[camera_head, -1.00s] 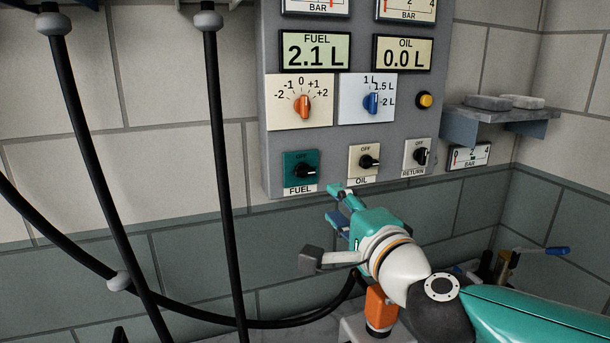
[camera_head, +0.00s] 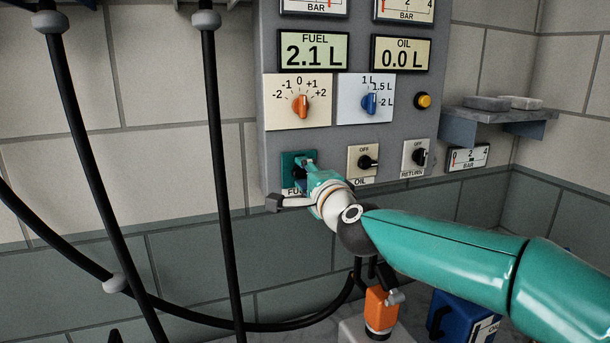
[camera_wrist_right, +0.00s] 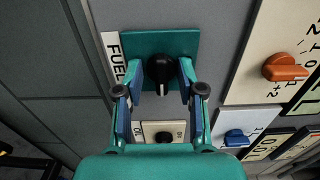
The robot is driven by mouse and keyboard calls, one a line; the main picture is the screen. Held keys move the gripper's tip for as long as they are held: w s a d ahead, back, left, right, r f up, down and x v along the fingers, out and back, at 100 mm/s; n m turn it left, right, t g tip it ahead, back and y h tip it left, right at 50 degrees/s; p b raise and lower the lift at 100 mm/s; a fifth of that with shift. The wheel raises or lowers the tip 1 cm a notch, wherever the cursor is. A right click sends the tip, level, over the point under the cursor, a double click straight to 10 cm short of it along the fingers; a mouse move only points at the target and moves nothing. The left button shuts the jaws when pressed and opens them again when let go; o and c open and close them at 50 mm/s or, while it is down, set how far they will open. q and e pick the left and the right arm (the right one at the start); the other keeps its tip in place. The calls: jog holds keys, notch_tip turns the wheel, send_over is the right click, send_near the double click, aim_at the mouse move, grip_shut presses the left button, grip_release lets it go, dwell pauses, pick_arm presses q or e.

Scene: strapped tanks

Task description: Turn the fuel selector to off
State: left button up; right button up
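The fuel selector is a black knob (camera_wrist_right: 160,69) on a green plate (camera_head: 289,159) at the lower left of the grey panel. In the head view my right gripper (camera_head: 304,168) covers most of the knob and part of the FUEL label. In the right wrist view my right gripper (camera_wrist_right: 160,74) has its two fingers on either side of the knob, with narrow gaps showing, so it looks open around the knob. The fuel display (camera_head: 314,51) reads 2.1 L. My left gripper is not in view.
The oil selector (camera_head: 366,162) and return selector (camera_head: 418,156) sit close to the right. Orange (camera_head: 301,105) and blue (camera_head: 370,102) dial knobs are above. Black hoses (camera_head: 221,150) hang at the left. A blue container (camera_head: 462,318) stands below my right arm.

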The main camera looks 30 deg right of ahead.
grip_shut()
jog(key=shift+f+n, duration=0.1)
jog(key=shift+n, duration=0.2)
jog(key=shift+f+n+p, duration=0.2)
jog(key=shift+n+p, duration=3.1)
jog(key=shift+n, duration=5.5)
